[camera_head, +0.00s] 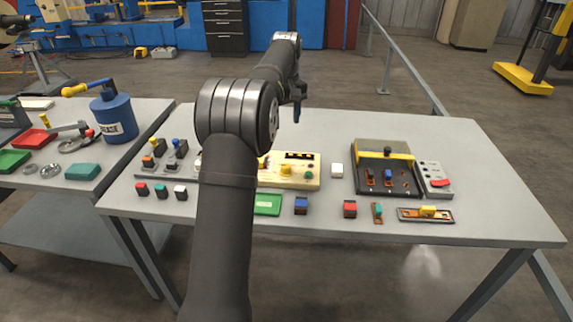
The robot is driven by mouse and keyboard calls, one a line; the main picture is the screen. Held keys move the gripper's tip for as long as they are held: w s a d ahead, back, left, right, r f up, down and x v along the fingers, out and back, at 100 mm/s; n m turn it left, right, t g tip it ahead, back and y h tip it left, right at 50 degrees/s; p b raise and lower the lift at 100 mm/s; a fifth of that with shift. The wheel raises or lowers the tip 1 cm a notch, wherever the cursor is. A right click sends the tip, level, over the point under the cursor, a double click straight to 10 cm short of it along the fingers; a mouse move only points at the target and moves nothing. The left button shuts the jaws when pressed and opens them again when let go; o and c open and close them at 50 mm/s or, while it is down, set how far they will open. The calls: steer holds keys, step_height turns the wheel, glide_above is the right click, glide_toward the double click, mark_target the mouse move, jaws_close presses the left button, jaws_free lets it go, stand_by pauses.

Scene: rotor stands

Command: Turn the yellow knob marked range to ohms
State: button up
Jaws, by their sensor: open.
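A cream panel (303,183) lies on the middle of the grey table, its left part hidden behind my arm. A yellow knob (286,170) sits on its face. Another yellow part (264,161) shows at the arm's edge, mostly covered. The markings are too small to read, so I cannot tell which is marked range or where a pointer stands. My gripper (297,112) hangs above and behind the panel, apart from it, and is open with nothing seen in it.
The panel also has a green button (309,175) and a dark strip. A green plate (267,205) and several small coloured blocks lie in front. The table's far right is clear.

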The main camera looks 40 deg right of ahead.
steer(key=n, duration=0.3)
glide_toward(286, 166)
step_height(286, 166, down, 9)
steer(key=shift+d+f, duration=0.1)
stand_by(0.4)
steer(key=c, duration=1)
